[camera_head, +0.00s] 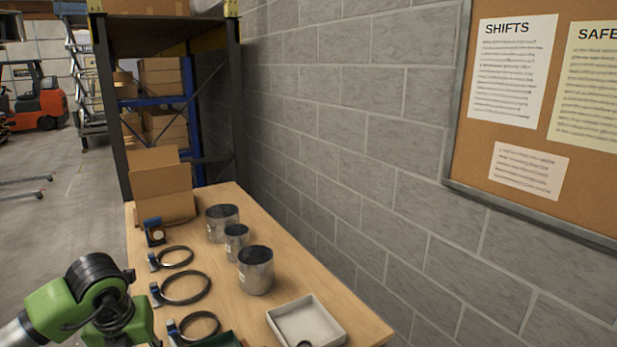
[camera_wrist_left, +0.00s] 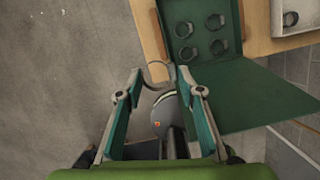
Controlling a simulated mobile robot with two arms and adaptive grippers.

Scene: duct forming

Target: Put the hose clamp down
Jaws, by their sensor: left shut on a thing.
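My left gripper (camera_wrist_left: 159,82) is shut on a hose clamp (camera_wrist_left: 157,65), a thin grey ring seen between its fingertips in the left wrist view. The clamp appears near the table's edge, beside the green case; its height above the surface cannot be told. The green case (camera_wrist_left: 222,14) lies open with several small dark clamps in it. In the head view my left arm enters at the bottom left, with its fingers out of frame. Three larger hose clamps lie on the table: a far one (camera_head: 178,264), a middle one (camera_head: 187,300) and a near one (camera_head: 214,333). My right gripper is not in view.
The wooden table (camera_head: 340,305) stands against a grey block wall. Three metal duct pieces (camera_head: 256,272) stand on it, with a cardboard box (camera_head: 163,208) and a small blue-and-black item (camera_head: 153,236) behind. A white tray (camera_head: 334,333) sits at the front right.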

